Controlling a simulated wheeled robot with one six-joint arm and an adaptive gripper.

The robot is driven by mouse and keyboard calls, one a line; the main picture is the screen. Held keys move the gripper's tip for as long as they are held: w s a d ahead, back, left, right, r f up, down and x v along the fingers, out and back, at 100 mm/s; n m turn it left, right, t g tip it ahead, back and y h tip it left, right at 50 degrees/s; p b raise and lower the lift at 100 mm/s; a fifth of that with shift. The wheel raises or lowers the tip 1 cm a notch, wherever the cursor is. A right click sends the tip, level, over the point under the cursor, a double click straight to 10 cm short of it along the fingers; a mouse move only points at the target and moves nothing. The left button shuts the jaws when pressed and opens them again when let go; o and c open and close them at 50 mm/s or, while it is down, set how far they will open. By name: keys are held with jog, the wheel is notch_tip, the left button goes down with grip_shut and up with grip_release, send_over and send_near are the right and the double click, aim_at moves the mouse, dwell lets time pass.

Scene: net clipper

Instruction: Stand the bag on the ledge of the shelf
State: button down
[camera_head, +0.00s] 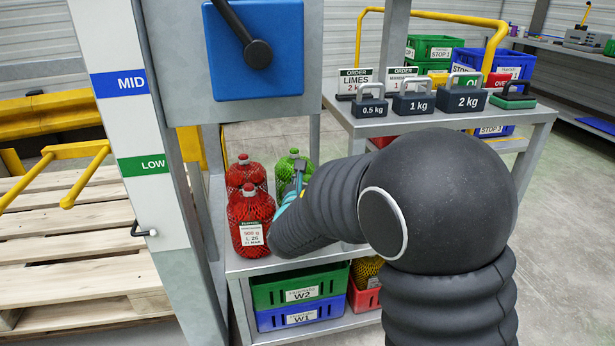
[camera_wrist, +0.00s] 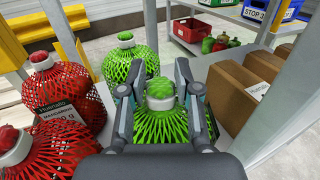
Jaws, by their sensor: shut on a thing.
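A green net bag (camera_wrist: 160,124) is between the fingers of my gripper (camera_wrist: 160,92) in the wrist view. The fingers are shut around its pale neck band, and the green tuft shows above. The bag looks upright; its base is hidden, so I cannot tell whether it touches the ledge. In the head view my gripper (camera_head: 299,174) is over the shelf ledge (camera_head: 245,265), largely behind my arm. A green bag (camera_head: 284,172) shows there beside it; I cannot tell whether it is the held one.
Red net bags (camera_head: 250,220) stand on the ledge at left, close to my gripper. Another green bag (camera_wrist: 125,68) stands behind the held one. Brown boxes (camera_wrist: 238,96) are at right. A metal post (camera_head: 170,180) is left; weights (camera_head: 414,102) stand on a table.

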jog(key=c, duration=1.3)
grip_release()
jog(key=shift+f, duration=0.15)
jog(key=o, duration=0.5)
